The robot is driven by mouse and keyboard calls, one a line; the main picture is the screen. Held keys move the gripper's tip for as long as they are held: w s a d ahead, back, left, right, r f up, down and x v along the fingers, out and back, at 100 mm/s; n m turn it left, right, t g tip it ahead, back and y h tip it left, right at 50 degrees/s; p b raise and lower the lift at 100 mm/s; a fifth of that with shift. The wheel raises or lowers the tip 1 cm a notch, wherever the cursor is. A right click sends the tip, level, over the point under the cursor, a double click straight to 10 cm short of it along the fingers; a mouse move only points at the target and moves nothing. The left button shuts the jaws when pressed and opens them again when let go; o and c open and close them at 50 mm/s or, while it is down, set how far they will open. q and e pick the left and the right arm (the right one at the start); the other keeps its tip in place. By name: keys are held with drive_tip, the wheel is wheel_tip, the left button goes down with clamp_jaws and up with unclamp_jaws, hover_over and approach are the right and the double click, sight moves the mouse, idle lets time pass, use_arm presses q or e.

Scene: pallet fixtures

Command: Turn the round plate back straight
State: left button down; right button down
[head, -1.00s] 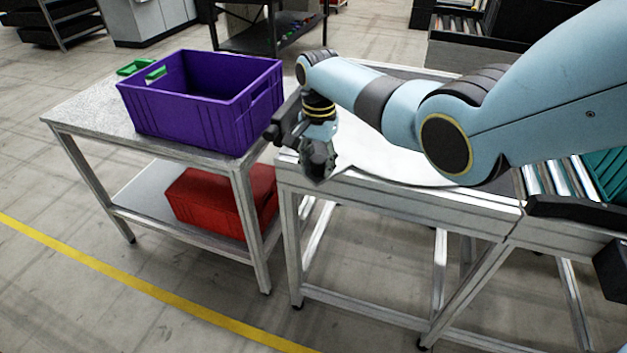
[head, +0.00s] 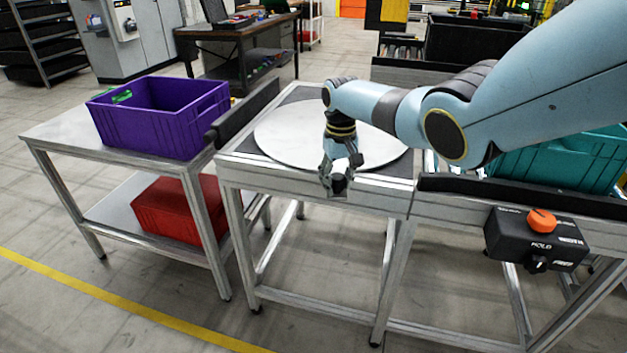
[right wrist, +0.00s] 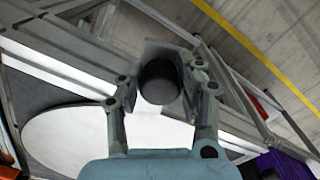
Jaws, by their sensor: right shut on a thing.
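The round plate (head: 285,135) is a pale disc lying flat on a metal-framed table in the head view. Part of it also shows in the right wrist view (right wrist: 65,138). My right gripper (head: 338,186) points down at the front edge of the plate's table. In the right wrist view, its two fingers (right wrist: 160,88) are closed around a dark round knob (right wrist: 158,80). How the knob joins the plate is hidden by the gripper. My left gripper is out of view.
A purple crate (head: 165,132) stands on the left table, with a red crate (head: 165,208) on its lower shelf. A black rail (head: 245,113) borders the plate's left side. A control box (head: 537,240) with an orange knob and a teal crate (head: 560,160) are at right.

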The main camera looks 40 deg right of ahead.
drive_tip(key=s+d+n+b, duration=0.1)
drive_tip(key=s+d+n, duration=0.1)
drive_tip(key=d, duration=0.3)
drive_tip(key=s+d+n+b, duration=0.1)
drive_tip(key=s+d+n, duration=0.1)
drive_tip(key=d, duration=0.3)
drive_tip(key=s+d+n+b, duration=0.1)
drive_tip(key=s+d, duration=0.2)
drive_tip(key=d, duration=0.2)
drive_tip(key=shift+s+d+f+n, duration=0.1)
drive_tip(key=shift+s+d+n, duration=0.1)
drive_tip(key=shift+s+n, duration=0.2)
drive_tip(key=shift+d+b, duration=0.3)
drive_tip(key=shift+b, duration=0.1)
drive_tip(key=shift+d+r, duration=0.1)
drive_tip(key=shift+r, duration=0.1)
drive_tip(key=shift+d, duration=0.1)
drive_tip(key=c, duration=1.1)
unclamp_jaws()
drive_tip(key=shift+c, duration=0.2)
drive_tip(key=shift+o, duration=1.4)
drive_tip(key=shift+d+f, duration=0.1)
